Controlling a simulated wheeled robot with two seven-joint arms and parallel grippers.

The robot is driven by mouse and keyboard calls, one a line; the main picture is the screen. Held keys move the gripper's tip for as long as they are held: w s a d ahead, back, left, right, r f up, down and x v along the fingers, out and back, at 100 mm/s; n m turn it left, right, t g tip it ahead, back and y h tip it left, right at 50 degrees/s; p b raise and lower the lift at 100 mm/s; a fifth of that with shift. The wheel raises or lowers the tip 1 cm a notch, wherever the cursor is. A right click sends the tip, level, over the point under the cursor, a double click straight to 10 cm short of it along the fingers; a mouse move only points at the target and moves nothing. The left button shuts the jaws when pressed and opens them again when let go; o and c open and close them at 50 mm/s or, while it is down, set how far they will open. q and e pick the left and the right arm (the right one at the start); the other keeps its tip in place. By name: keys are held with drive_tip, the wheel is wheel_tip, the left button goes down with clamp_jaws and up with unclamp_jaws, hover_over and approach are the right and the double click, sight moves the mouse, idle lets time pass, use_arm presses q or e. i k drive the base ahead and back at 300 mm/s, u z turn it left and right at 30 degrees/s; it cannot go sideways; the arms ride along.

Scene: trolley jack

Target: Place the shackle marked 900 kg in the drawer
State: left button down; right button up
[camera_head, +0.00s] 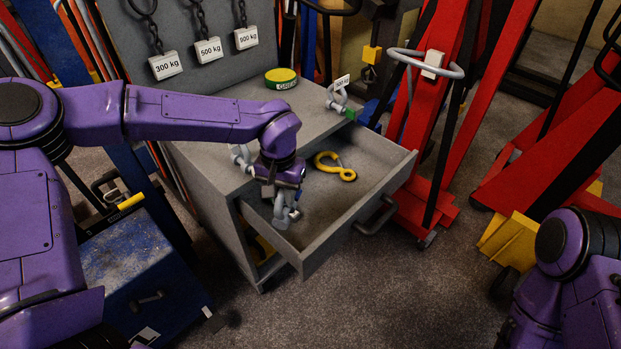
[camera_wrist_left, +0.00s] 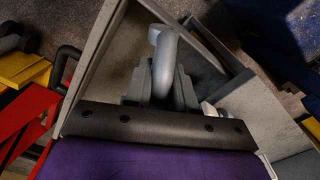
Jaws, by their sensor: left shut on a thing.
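My left gripper (camera_head: 284,200) points down over the open grey drawer (camera_head: 345,222), shut on a grey shackle (camera_head: 283,219). In the left wrist view the shackle's curved bow (camera_wrist_left: 165,58) stands out between the dark fingers (camera_wrist_left: 155,92), with the drawer around it. I cannot read a marking on it, nor tell whether it touches the drawer floor. A second shackle (camera_head: 341,101) with a green pin and a white tag, too small to read surely, stands on the cabinet top (camera_head: 300,118). Another grey shackle (camera_head: 240,156) is partly hidden behind my left arm. My right gripper is not in view.
A yellow hook (camera_head: 335,166) lies in the drawer's back part. A green and yellow tin (camera_head: 281,78) stands on the cabinet top. Tagged chains hang on the back panel (camera_head: 105,35). A blue box (camera_head: 140,262) is left of the cabinet; red jacks (camera_head: 450,110) are right.

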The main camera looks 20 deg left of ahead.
sight(329, 188)
drive_tip(key=z, duration=2.6)
drive_tip(key=k, duration=0.75)
drive_tip(key=u, duration=1.85)
drive_tip(key=i, duration=1)
